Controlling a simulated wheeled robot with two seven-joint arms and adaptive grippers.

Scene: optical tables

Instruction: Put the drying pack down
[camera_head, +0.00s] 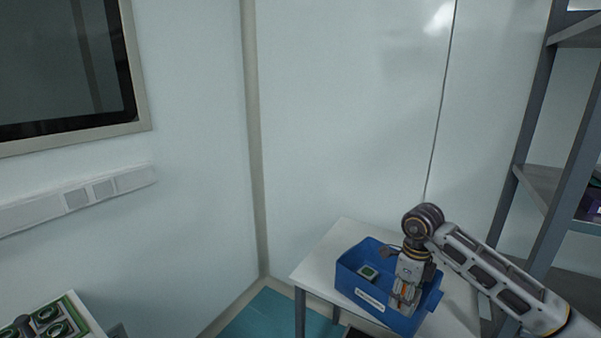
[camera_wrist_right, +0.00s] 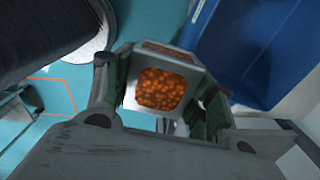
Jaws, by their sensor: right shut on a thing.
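The drying pack (camera_wrist_right: 166,88) is a pale box with a window of orange beads. In the right wrist view it sits between the two fingers of my right gripper (camera_wrist_right: 160,100), which is shut on it. In the head view my right gripper (camera_head: 403,300) points down at the front right part of a blue bin (camera_head: 350,285), and a bit of orange shows between its fingers. I cannot tell whether the pack touches the bin. The blue bin also shows at the upper right of the right wrist view (camera_wrist_right: 240,50). My left gripper is not in view.
The bin stands on a small white table (camera_head: 318,262) and has a white label on its front. A small green and white item (camera_head: 369,272) lies inside it. A grey shelf rack (camera_head: 540,170) stands at the right. Walls close off the back.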

